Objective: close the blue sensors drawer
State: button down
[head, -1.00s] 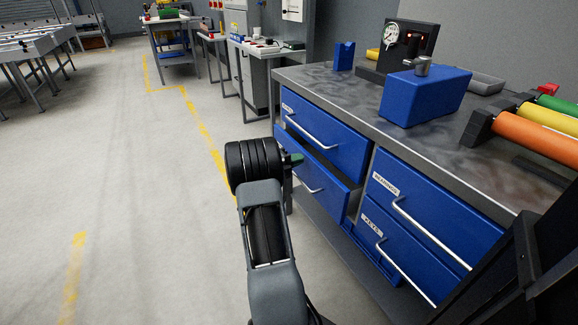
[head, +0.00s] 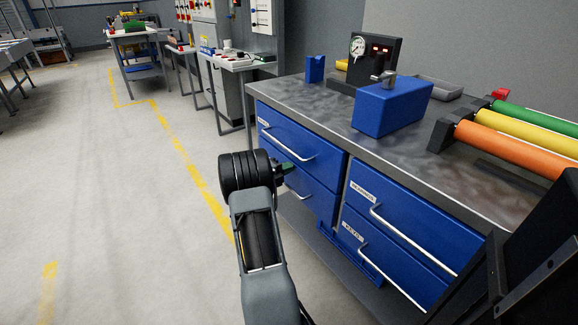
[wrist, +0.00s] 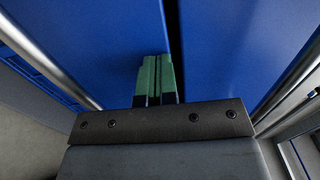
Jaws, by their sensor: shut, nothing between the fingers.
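The workbench has blue drawers in two columns. The lower left drawer (head: 312,196) looks nearly flush with the front; its label is hidden behind my arm, so I cannot read whether it is the sensors drawer. The upper left drawer (head: 300,147) looks shut, its label too small to read. My gripper (head: 287,168) is shut and empty, its green fingertips at the lower left drawer's front. In the wrist view the fingertips (wrist: 155,78) are at a blue drawer front (wrist: 95,45), beside a dark gap between two fronts; contact looks likely.
Two more blue drawers on the right, one labelled KEYS (head: 375,262), look shut, with bar handles. On the bench top (head: 330,100) stand a blue block (head: 392,108), a gauge box (head: 375,60) and coloured rollers (head: 515,148). The floor at left is clear.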

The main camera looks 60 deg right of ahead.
jog(key=shift+d+r, duration=0.25)
jog(key=p+v, duration=0.5)
jog(key=v, duration=0.9)
jog(key=shift+a+f, duration=0.25)
jog(key=s+a+r+m+t+y+p, duration=0.3)
jog(key=a+r+m+y+p, duration=0.2)
jog(key=a+r+m+p, duration=0.4)
jog(key=s+a+r+m+t+y+p, duration=0.3)
jog(key=a+r+m+y+p, duration=0.3)
jog(key=a+r+m, duration=0.5)
jog(key=s+a+r+m+t+y+p, duration=0.4)
jog(key=a+r+m+p, duration=0.7)
jog(key=a+r, duration=0.5)
jog(key=shift+a+r+y+p, duration=0.25)
jog(key=shift+r+y+p, duration=0.1)
jog(key=shift+r+y, duration=0.5)
